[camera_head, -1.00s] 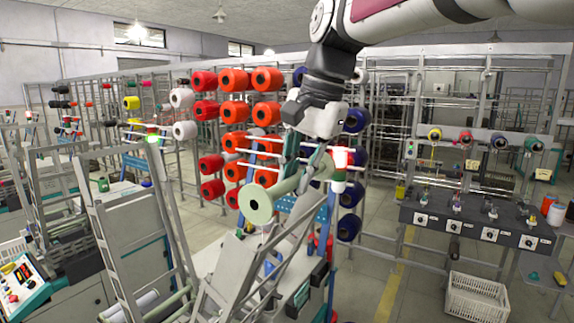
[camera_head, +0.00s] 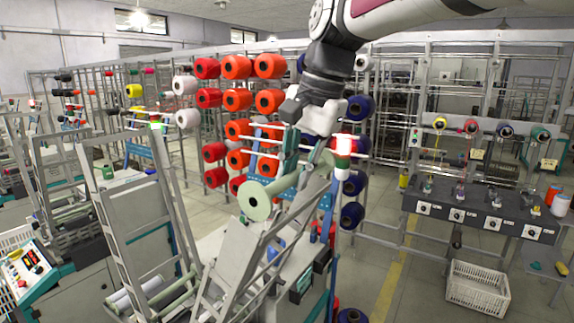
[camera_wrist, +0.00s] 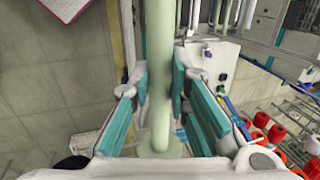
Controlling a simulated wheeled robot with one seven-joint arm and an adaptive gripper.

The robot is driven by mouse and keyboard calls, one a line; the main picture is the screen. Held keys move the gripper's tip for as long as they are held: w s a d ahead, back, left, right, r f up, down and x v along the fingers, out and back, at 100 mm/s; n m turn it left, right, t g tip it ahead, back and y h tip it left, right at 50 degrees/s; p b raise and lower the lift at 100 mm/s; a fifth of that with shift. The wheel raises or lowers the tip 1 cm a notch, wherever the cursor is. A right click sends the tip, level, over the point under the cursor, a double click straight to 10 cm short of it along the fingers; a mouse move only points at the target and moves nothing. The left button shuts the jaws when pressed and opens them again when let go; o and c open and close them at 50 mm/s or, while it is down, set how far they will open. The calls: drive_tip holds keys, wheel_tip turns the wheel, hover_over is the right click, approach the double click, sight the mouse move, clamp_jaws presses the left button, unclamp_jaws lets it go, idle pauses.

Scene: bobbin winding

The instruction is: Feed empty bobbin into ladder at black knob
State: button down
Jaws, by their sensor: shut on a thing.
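My gripper (camera_head: 303,168) is shut around the middle of an empty pale green bobbin. The bobbin (camera_head: 255,201) has a round flange with a central hole facing the head camera, and its bare tube slopes up to the right. In the wrist view the bobbin's tube (camera_wrist: 163,75) runs between the teal finger pads of my gripper (camera_wrist: 163,95). Its near flange (camera_wrist: 163,150) is at the bottom. A slanted grey metal ladder (camera_head: 238,262) stands below the bobbin in the head view. The bobbin looks raised above it; contact cannot be told. I cannot make out the black knob for certain.
Another tall ladder frame (camera_head: 117,235) stands to the left, with pale rolls (camera_head: 142,292) at its foot. A rack of orange spools (camera_head: 270,101) is behind the gripper. A control bench (camera_head: 475,212) and a white crate (camera_head: 478,288) stand right, beyond open floor.

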drive_tip(key=shift+w+a+x, duration=0.1)
drive_tip(key=shift+x, duration=0.85)
drive_tip(key=shift+w+a+x, duration=0.1)
drive_tip(key=shift+x, duration=0.85)
drive_tip(key=shift+w+a+b+x, duration=0.15)
drive_tip(key=shift+b+x, duration=0.25)
drive_tip(key=shift+x, duration=1.05)
drive_tip(key=shift+w+a+b+x, duration=0.15)
drive_tip(key=shift+b+x, duration=0.2)
drive_tip(key=shift+x, duration=1.1)
drive_tip(key=shift+w+a+b+x, duration=0.15)
drive_tip(key=shift+b+x, duration=0.2)
drive_tip(key=shift+x, duration=1.1)
drive_tip(key=shift+w+a+b+x, duration=0.1)
drive_tip(key=shift+a+b+x, duration=0.15)
drive_tip(key=shift+x, duration=1.2)
drive_tip(key=b+x, duration=0.1)
drive_tip(key=x, duration=0.2)
drive_tip(key=shift+w+a+f, duration=0.2)
drive_tip(key=shift+a+f, duration=0.1)
